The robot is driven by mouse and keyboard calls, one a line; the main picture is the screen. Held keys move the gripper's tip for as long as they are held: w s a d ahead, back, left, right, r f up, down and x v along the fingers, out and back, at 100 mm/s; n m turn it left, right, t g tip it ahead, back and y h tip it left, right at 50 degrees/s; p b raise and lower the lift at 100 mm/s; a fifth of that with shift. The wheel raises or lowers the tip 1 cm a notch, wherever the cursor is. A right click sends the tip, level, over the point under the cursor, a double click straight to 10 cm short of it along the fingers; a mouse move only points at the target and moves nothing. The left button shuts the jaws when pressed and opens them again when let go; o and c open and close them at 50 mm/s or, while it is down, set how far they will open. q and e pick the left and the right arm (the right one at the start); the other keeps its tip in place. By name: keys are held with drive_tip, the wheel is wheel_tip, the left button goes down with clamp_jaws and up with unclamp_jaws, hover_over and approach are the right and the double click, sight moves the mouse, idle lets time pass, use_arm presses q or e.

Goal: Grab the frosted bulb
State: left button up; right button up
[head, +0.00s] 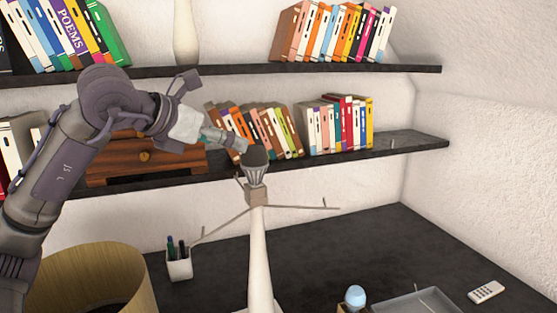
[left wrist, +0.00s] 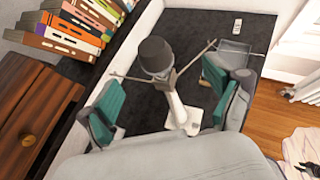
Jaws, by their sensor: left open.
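A lamp stand (head: 259,245) rises from the desk, with thin arms spreading near its top. A bulb with a dark grey dome and a ribbed pale base (head: 256,170) sits upright in its socket. A pale blue, frosted-looking bulb (head: 355,296) stands in a small wooden holder at the desk's front, its lower part cut by the picture edge. My left gripper (head: 238,144) is beside the dark bulb's top. In the left wrist view, my left gripper (left wrist: 163,86) is open and empty, with the dark dome (left wrist: 155,54) seen between its fingers. My right gripper is not in view.
Dark shelves (head: 300,162) with books run behind the lamp; a wooden drawer box (head: 150,165) stands on the lower one. A pen cup (head: 179,265), a wooden lampshade (head: 95,265), a grey tray (head: 425,297) and a remote (head: 487,291) are below. The desk's right back is clear.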

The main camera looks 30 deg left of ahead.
sight(246, 154)
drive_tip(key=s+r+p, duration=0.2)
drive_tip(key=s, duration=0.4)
use_arm(q)
drive_tip(key=shift+y, duration=0.3)
drive_tip(key=x, duration=0.2)
drive_tip(key=p+x, duration=0.1)
drive_tip(key=x, duration=0.2)
drive_tip(key=p+x, duration=0.1)
drive_tip(key=x, duration=0.2)
drive_tip(key=shift+w+a+f, duration=0.1)
drive_tip(key=shift+a+f, duration=0.15)
drive_tip(key=shift+a, duration=0.1)
drive_tip(key=p+x, duration=0.1)
drive_tip(key=x, duration=0.2)
drive_tip(key=shift+f, duration=0.25)
drive_tip(key=shift+c, duration=0.3)
drive_tip(key=c, duration=1.2)
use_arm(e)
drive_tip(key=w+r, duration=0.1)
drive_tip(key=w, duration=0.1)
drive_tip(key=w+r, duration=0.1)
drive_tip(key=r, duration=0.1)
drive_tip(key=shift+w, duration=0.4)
